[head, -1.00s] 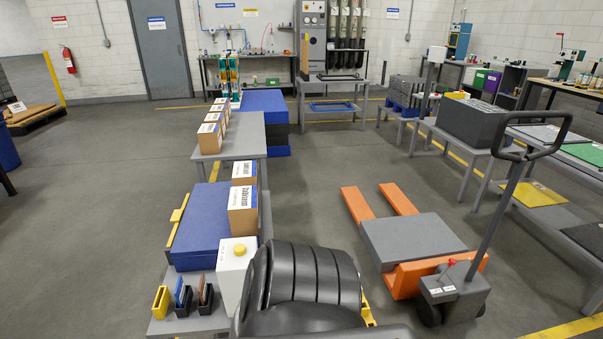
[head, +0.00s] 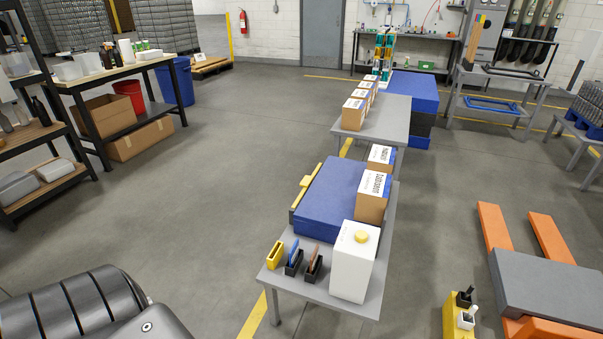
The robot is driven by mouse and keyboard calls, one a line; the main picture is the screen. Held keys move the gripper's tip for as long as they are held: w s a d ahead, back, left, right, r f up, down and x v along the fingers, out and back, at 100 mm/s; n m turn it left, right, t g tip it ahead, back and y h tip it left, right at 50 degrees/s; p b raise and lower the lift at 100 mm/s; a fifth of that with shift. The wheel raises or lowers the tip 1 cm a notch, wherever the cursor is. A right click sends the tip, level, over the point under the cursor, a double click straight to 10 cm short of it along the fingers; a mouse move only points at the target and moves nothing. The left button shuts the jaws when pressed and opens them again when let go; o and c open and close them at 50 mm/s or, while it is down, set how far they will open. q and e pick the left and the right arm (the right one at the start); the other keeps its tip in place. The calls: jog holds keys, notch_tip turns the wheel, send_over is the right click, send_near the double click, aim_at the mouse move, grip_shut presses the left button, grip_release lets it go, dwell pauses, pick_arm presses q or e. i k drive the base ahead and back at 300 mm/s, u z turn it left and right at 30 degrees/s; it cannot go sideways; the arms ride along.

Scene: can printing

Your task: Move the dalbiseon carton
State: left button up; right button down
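A brown carton with a white and blue label (head: 372,203) stands upright at the right edge of the near grey table, beside a blue slab. Its large print is blurred, so I cannot confirm that it reads dalbiseon. A second labelled carton (head: 381,158) stands just behind it. Several similar cartons, the nearest one (head: 354,115) among them, stand in a row on the far grey table (head: 395,130). Neither of my grippers shows. A black ribbed part of my own body fills the lower left corner, well away from the cartons.
The near table (head: 283,291) also holds the blue slab (head: 330,200), a white box with a yellow button (head: 354,262) and small holders (head: 275,254). An orange pallet jack (head: 551,235) stands right. A workbench (head: 122,77) stands left. The floor between is clear.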

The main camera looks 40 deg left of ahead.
aim_at(372, 197)
jog(key=u, duration=1.1)
jog(key=i, duration=1)
jog(key=z, duration=0.05)
